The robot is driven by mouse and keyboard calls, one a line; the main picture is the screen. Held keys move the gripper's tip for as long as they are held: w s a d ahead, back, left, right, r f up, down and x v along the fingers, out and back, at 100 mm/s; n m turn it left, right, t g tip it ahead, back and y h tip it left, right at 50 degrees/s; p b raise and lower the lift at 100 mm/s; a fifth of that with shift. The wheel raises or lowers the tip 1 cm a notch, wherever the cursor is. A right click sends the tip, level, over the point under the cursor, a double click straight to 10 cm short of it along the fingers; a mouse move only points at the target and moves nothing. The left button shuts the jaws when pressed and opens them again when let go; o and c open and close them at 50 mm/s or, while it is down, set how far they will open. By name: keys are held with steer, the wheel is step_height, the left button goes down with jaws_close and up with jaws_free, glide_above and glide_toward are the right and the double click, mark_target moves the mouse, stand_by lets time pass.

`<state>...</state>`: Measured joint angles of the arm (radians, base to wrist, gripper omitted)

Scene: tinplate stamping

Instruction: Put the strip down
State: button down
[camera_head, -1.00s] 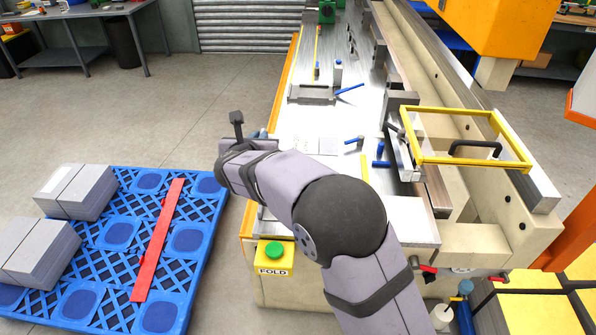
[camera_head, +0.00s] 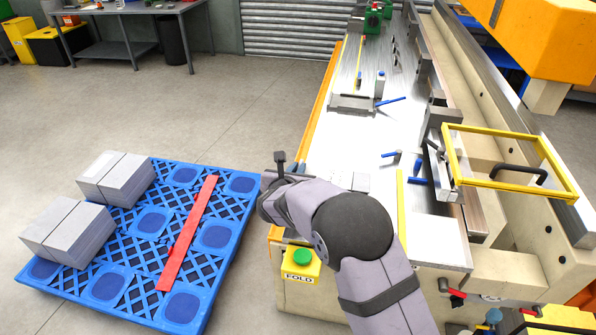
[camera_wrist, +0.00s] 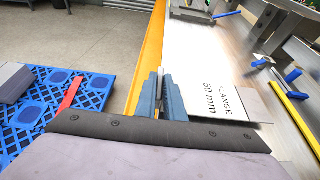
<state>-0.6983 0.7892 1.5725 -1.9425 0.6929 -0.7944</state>
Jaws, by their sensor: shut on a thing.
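My gripper (camera_wrist: 160,97) shows in the wrist view with its blue-grey fingers closed on a thin grey strip (camera_wrist: 160,76), seen nearly edge-on between them. Most of the strip is hidden, so its length and lower end cannot be told. The fingers are over the orange edge (camera_wrist: 148,60) of the machine bed, left of a white plate marked FLANGE 50 mm (camera_wrist: 215,95). My wrist there is beside the bed's left edge, right of the blue pallet (camera_head: 228,222).
The pallet on the floor bears grey stacks (camera_head: 68,232) and a long red band (camera_head: 188,232). The metal bed (camera_head: 345,145) holds a grey block (camera_head: 352,104) and blue-handled clamps. A green FOLD button (camera_head: 302,257) is at its near corner. A yellow-framed guard (camera_head: 510,127) stands right.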

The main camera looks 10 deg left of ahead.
steer(key=shift+f, duration=0.5)
steer(key=shift+f+b, duration=0.2)
steer(key=shift+b, duration=0.1)
steer(key=c, duration=1.9)
jaws_free()
steer(key=shift+o, duration=0.2)
steer(key=shift+r, duration=0.1)
steer(key=shift+s+r, duration=0.1)
steer(key=shift+r, duration=0.1)
steer(key=b+v, duration=0.2)
steer(key=v, duration=0.9)
steer(key=shift+s+b, duration=0.3)
steer(key=shift+s, duration=0.1)
